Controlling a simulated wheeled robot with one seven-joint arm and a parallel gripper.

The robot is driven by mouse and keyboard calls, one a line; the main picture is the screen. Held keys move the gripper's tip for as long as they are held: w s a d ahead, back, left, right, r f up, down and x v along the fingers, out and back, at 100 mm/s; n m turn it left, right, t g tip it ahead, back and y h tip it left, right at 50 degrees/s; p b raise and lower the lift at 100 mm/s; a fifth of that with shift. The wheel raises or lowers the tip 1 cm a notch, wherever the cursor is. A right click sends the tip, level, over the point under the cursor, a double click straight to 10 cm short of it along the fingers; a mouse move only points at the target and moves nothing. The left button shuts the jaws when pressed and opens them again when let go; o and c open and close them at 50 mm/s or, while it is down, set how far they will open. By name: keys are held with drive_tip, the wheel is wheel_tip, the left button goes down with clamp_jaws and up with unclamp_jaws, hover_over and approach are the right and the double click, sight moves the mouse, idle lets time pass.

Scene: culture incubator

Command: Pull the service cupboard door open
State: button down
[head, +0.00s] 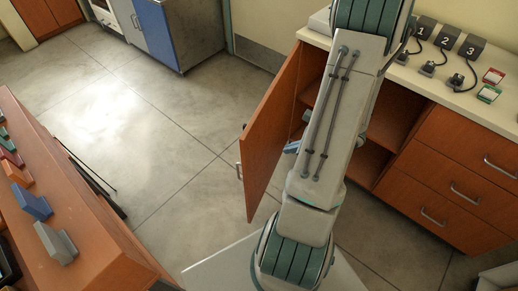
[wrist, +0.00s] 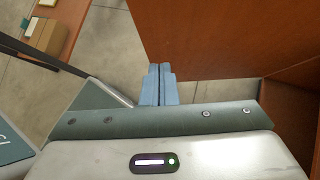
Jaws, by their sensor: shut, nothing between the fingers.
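The service cupboard door (head: 268,135) is orange-brown wood and stands wide open, swung out from the counter at its left end. Its metal handle (head: 239,171) is on the outer face near the free edge. The open cupboard interior (head: 385,128) with a shelf shows behind my arm. My gripper's blue fingers (head: 292,147) are on the inner side of the door, partly hidden by my arm. In the wrist view the fingers (wrist: 158,85) are together and empty, close to the lower edge of the door panel (wrist: 210,40). I cannot tell if they touch it.
The counter (head: 460,92) carries numbered dark blocks with cables. Drawers (head: 455,190) with metal handles are to the right. A wooden bench (head: 90,235) with coloured blocks is at the left. The grey floor (head: 150,130) between is clear.

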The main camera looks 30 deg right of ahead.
sight(251, 153)
drive_tip(key=shift+w+a+r+p+x, duration=0.15)
drive_tip(key=shift+w+r+x, duration=0.15)
drive_tip(key=shift+x, duration=1.85)
drive_tip(key=shift+w+a+r+p+x, duration=0.15)
drive_tip(key=shift+w+r+x, duration=0.15)
drive_tip(key=shift+x, duration=1.8)
drive_tip(key=shift+w+a+r+x, duration=0.25)
drive_tip(key=shift+r+x, duration=0.1)
drive_tip(key=shift+x, duration=1.8)
